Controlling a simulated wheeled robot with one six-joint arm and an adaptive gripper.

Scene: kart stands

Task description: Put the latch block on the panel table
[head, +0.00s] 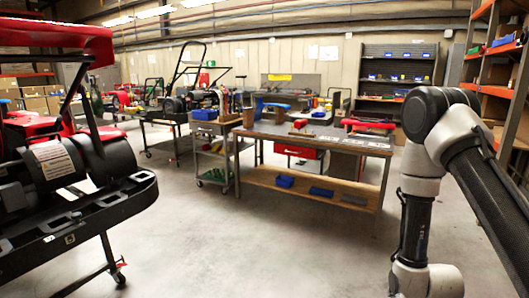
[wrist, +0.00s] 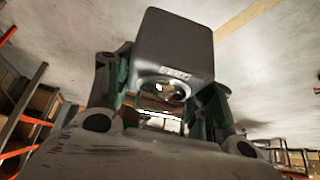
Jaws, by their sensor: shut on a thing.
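A dark grey block with rounded edges (wrist: 178,45), which I take to be the latch block, fills the upper middle of the wrist view. It has a round opening with a metal part and small lettering on its lower side. My gripper (wrist: 161,88) is shut on it, one finger on each side. The head view shows my arm at the right, but not my gripper or the block. A workbench with a dark top (head: 262,131) stands mid-floor in the head view; I cannot tell for sure whether it is the panel table. Flat pieces and tools lie on it.
A kart on a stand (head: 60,165) fills the left of the head view. A grey cart (head: 215,160) adjoins the workbench's left side. Orange shelving (head: 490,90) stands at the right, beyond my arm. The concrete floor (head: 260,245) before the bench is clear.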

